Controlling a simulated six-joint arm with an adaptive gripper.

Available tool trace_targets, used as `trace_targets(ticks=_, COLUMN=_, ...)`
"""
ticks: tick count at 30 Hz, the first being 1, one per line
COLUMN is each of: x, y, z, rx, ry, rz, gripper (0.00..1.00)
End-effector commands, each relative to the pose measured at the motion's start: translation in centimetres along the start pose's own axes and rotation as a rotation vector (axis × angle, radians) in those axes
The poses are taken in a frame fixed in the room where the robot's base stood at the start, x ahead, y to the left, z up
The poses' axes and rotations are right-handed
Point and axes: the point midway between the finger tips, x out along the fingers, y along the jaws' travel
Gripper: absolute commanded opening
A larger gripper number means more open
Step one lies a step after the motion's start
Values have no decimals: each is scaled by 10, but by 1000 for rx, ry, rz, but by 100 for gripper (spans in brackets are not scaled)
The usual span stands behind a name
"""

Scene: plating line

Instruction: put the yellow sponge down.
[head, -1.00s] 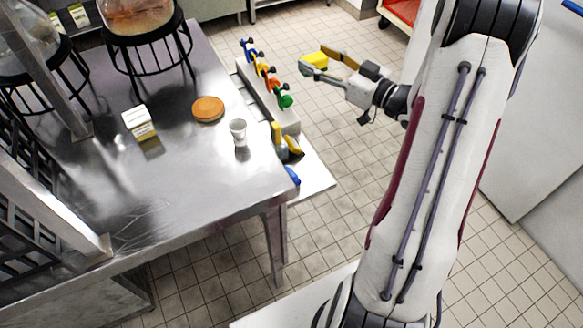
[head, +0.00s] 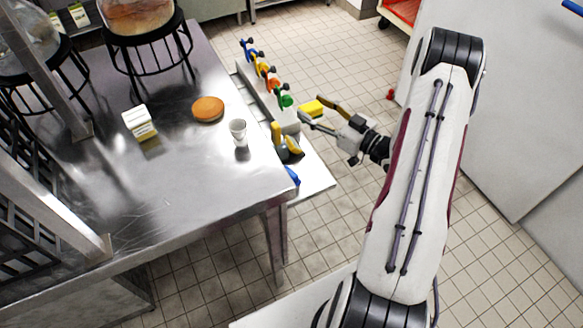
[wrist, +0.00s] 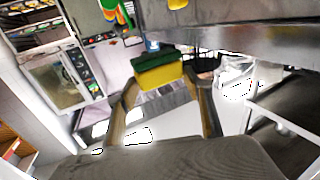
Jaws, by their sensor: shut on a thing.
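The yellow sponge (head: 312,107) is held between the fingertips of my gripper (head: 311,112), in the air beside the row of coloured tools in the head view. In the wrist view the sponge (wrist: 159,76) shows a yellow face with a dark green layer on top. My gripper (wrist: 165,88) is shut on it, with one finger on each side. The sponge is apart from the steel table, out past its right edge.
The steel table (head: 190,180) carries an orange-brown disc (head: 208,109), a white cup (head: 238,130) and a small carton (head: 139,123). Tiled floor lies below my arm.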

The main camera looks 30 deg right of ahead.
Motion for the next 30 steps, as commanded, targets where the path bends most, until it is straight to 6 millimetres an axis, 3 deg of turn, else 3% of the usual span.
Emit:
trace_targets(ticks=12, x=0, y=0, z=72, rx=3, ry=-1, rz=0, gripper=33)
trace_targets(ticks=18, x=0, y=0, z=98, rx=0, ry=0, rz=0, gripper=33)
trace_targets(ticks=30, x=0, y=0, z=112, rx=0, ry=0, rz=0, gripper=33)
